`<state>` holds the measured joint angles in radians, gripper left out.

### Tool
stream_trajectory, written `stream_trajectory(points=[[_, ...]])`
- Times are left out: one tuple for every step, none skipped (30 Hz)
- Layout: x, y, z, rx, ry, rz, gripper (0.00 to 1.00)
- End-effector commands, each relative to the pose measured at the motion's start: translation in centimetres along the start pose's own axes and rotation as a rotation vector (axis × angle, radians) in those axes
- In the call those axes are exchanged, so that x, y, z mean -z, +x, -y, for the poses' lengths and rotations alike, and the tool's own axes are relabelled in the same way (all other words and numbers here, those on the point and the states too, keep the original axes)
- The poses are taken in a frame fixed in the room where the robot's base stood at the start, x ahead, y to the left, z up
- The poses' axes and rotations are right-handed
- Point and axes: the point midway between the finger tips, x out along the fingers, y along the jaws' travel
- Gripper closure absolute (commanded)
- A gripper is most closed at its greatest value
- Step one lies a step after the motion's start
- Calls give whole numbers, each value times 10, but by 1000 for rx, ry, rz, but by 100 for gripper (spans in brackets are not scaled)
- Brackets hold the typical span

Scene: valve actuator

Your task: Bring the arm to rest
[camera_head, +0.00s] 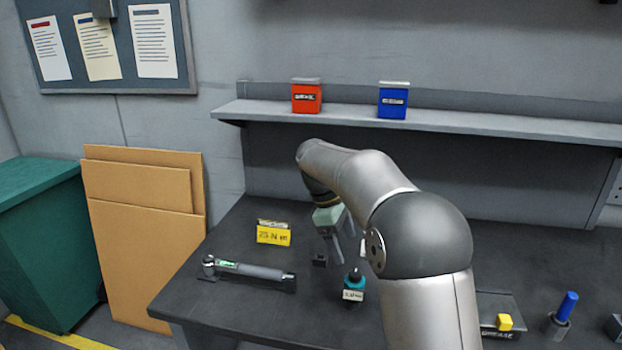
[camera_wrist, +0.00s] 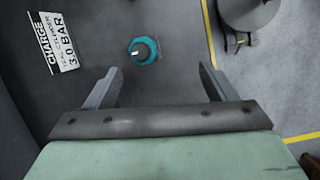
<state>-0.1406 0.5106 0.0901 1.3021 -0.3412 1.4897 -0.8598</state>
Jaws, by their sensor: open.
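My gripper (camera_head: 338,238) is above the dark workbench (camera_head: 225,310), pointing down, in the head view. In the wrist view my gripper (camera_wrist: 158,88) has its two fingers wide apart with nothing between them. A teal-ringed knob with a black top (camera_head: 354,283) stands on the bench in front of my gripper. In the wrist view the teal knob (camera_wrist: 144,50) lies beyond the fingertips, apart from them. My arm hides part of the bench to the right.
A torque wrench (camera_head: 250,270) and a yellow sign (camera_head: 273,234) are on the bench at left. A grease tray (camera_head: 497,328) and a blue-handled tool (camera_head: 564,308) are at right. A shelf (camera_head: 450,121) behind holds a red box (camera_head: 306,97) and a blue box (camera_head: 393,101).

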Motion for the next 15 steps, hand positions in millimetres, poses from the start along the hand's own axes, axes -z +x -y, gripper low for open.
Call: stream_trajectory(points=[[-21,-4,20,2,78,-26,22],[-32,-2,32,5,132,-43,22],[-46,0,49,12,206,-66,22],[-55,3,63,19,260,-85,22],[-65,7,77,26,317,-102,22],[-77,13,96,37,395,-125,22],[-86,18,111,47,453,-143,22],[-95,24,127,58,513,-160,22],[-106,33,148,72,593,-183,22],[-113,40,163,85,654,-200,22],[-120,47,178,97,710,-215,22],[-127,57,198,114,784,-234,22],[-132,64,212,126,836,-247,22],[-136,72,224,138,885,-260,22],[-141,81,239,153,945,-274,22]])
